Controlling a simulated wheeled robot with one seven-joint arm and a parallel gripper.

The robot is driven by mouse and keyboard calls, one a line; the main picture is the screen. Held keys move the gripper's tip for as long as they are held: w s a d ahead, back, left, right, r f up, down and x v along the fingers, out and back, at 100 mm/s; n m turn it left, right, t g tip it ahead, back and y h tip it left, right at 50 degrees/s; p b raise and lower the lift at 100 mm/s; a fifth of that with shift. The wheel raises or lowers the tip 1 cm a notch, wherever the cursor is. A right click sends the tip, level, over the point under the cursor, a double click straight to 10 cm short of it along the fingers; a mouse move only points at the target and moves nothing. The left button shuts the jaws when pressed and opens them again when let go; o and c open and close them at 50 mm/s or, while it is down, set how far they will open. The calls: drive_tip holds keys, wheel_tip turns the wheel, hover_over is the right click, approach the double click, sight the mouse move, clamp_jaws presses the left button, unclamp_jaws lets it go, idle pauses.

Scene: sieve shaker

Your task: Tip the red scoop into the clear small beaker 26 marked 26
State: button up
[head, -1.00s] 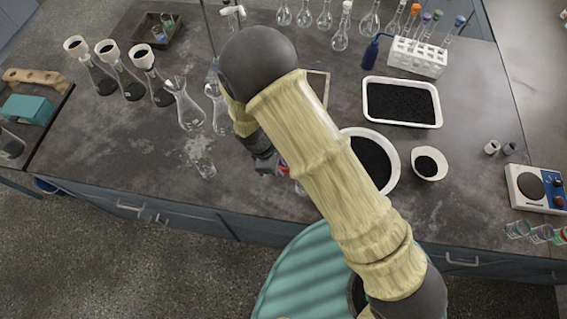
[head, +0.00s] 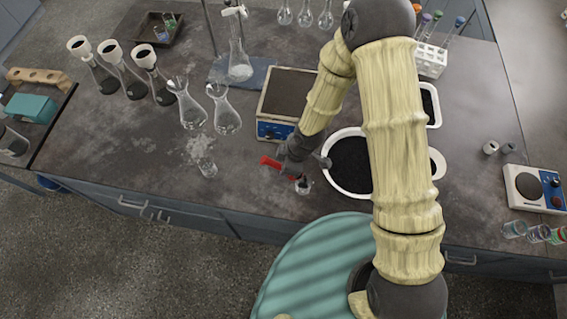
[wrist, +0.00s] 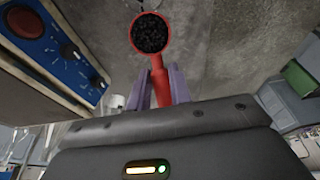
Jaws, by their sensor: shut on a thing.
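My gripper (wrist: 158,88) is shut on the handle of the red scoop (wrist: 158,80). Its bowl is full of black granules (wrist: 151,33) and points away from the fingers. In the head view, the scoop (head: 270,162) shows as a small red shape left of my gripper (head: 290,162), above the bench. A clear small beaker (head: 207,168) stands on the bench to the left, apart from the scoop. Another small clear vessel (head: 303,185) with something dark in it is just below my gripper. No number can be read on either, so I cannot tell which is 26.
Two clear flasks (head: 226,120) stand behind the left beaker.

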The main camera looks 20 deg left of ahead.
drive_tip(key=shift+w+d+r+g+y+p, duration=0.1)
drive_tip(key=shift+d+r+g+y+p, duration=0.1)
drive_tip(key=shift+d+y+p, duration=0.3)
drive_tip(key=shift+w+d+r+g+y+p, duration=0.1)
drive_tip(key=shift+r+y+p, duration=0.15)
drive_tip(key=shift+y, duration=0.45)
drive_tip(key=shift+w+d+r+g+y, duration=0.15)
drive_tip(key=shift+d+y, duration=0.2)
drive_tip(key=shift+y, duration=0.3)
drive_tip(key=shift+d+f+g+y, duration=0.15)
drive_tip(key=shift+d+y, duration=0.15)
drive_tip(key=shift+y, duration=0.35)
drive_tip(key=shift+w+d+g+y+b, duration=0.1)
drive_tip(key=shift+d+g+y+b, duration=0.2)
drive_tip(key=shift+d+y, duration=0.6)
drive_tip(key=shift+f+y+b, duration=0.1)
drive_tip(key=shift+y+b, duration=0.5)
drive_tip(key=shift+f+b, duration=0.15)
drive_tip(key=shift+b, duration=0.55)
drive_tip(key=shift+f+g+y+b, duration=0.1)
drive_tip(key=shift+g+y+b, duration=0.2)
drive_tip(key=shift+b, duration=0.4)
drive_tip(key=b, duration=0.2)
drive_tip(key=shift+w+d+y+b, duration=0.1)
drive_tip(key=shift+d+y+b, duration=0.15)
drive_tip(key=shift+y+b, duration=0.05)
drive_tip(key=shift+d+b, duration=0.15)
drive_tip(key=shift+b, duration=0.2)
drive_tip(key=shift+w+d+b, duration=0.1)
drive_tip(key=shift+b, duration=0.55)
